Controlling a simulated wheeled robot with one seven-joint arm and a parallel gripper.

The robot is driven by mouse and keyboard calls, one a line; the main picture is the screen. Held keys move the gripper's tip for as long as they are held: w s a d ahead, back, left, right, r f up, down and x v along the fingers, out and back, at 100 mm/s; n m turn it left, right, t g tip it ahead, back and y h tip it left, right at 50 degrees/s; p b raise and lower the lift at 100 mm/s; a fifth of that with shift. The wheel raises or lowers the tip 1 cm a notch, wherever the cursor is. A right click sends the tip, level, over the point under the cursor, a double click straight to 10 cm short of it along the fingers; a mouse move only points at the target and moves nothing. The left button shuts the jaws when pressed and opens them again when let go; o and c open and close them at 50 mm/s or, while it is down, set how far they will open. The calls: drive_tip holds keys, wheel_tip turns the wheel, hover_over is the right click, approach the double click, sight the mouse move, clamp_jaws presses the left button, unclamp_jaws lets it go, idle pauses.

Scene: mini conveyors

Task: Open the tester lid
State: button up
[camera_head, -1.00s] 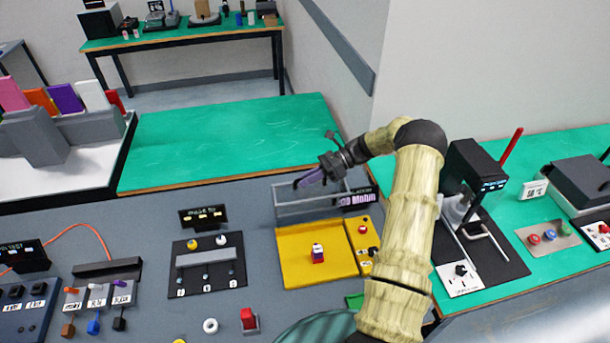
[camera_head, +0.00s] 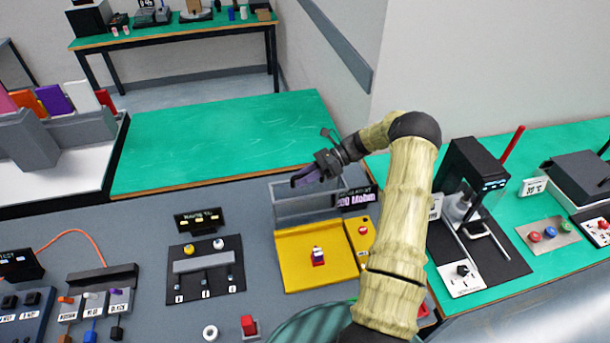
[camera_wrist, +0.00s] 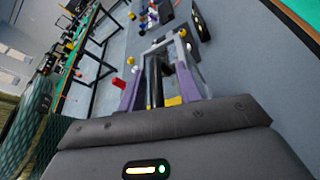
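The tester is a yellow base (camera_head: 296,270) with a small red, white and dark part (camera_head: 318,256) on it. A grey, frame-like lid (camera_head: 280,208) stands raised along the base's back edge, leaving the yellow surface uncovered. My gripper (camera_head: 305,177) is at the lid's upper edge, with purple fingers. In the wrist view, the two purple fingers (camera_wrist: 160,92) are apart, and the grey frame (camera_wrist: 184,62) shows between and beyond them. I cannot tell whether they touch it.
A black switch plate (camera_head: 206,282) is to the left. A black press machine (camera_head: 470,170) stands right of my arm. The green table (camera_head: 220,135) behind is clear.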

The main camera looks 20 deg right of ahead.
drive_tip(key=shift+s+d+r, duration=0.1)
drive_tip(key=shift+s+r, duration=0.05)
drive_tip(key=shift+d, duration=0.25)
drive_tip(key=b+v, duration=0.5)
drive_tip(key=v, duration=1.1)
drive_tip(key=shift+d+r+b, duration=0.2)
drive_tip(key=shift+d+b, duration=0.1)
drive_tip(key=shift+d, duration=0.05)
